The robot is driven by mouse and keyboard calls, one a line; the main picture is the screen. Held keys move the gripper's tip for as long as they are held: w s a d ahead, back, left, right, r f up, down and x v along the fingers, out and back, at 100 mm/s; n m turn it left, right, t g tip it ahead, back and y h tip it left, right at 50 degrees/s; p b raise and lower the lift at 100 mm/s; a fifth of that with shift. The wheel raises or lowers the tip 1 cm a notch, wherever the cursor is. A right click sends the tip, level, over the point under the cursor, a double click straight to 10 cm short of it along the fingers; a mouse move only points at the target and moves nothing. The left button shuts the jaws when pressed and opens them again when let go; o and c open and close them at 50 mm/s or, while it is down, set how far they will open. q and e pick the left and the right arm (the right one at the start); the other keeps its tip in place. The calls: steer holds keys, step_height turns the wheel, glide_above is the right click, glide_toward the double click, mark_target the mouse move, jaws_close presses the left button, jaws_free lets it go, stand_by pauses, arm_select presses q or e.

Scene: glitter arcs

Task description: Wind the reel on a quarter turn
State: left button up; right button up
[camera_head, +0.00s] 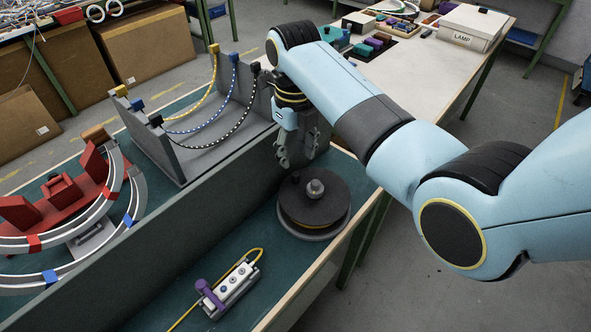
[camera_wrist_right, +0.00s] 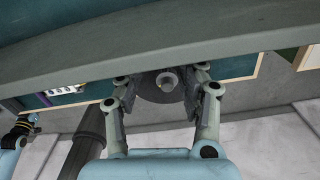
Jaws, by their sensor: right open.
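The reel (camera_head: 315,208) is a dark flat disc with a grey knob (camera_head: 315,187) on top and a yellow edge below. It lies on the green table top in front of a long grey wall. My right gripper (camera_head: 298,158) is open and empty, above and a little left of the knob, apart from it. In the right wrist view, the reel (camera_wrist_right: 152,93) and knob (camera_wrist_right: 168,81) show between and beyond the two spread fingers (camera_wrist_right: 162,88). My left gripper does not show in the head view.
The long grey wall (camera_head: 180,226) stands beside the reel. A small box with a purple lever (camera_head: 211,296) and yellow cable lies nearer. Beyond the wall are a tray with hanging cords (camera_head: 207,145) and curved rails with red blocks (camera_head: 60,203). The table's right edge is close.

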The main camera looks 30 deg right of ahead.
mark_target(296, 174)
step_height(296, 174, down, 7)
steer(key=shift+r, duration=0.2)
steer(key=shift+c, duration=0.5)
jaws_close()
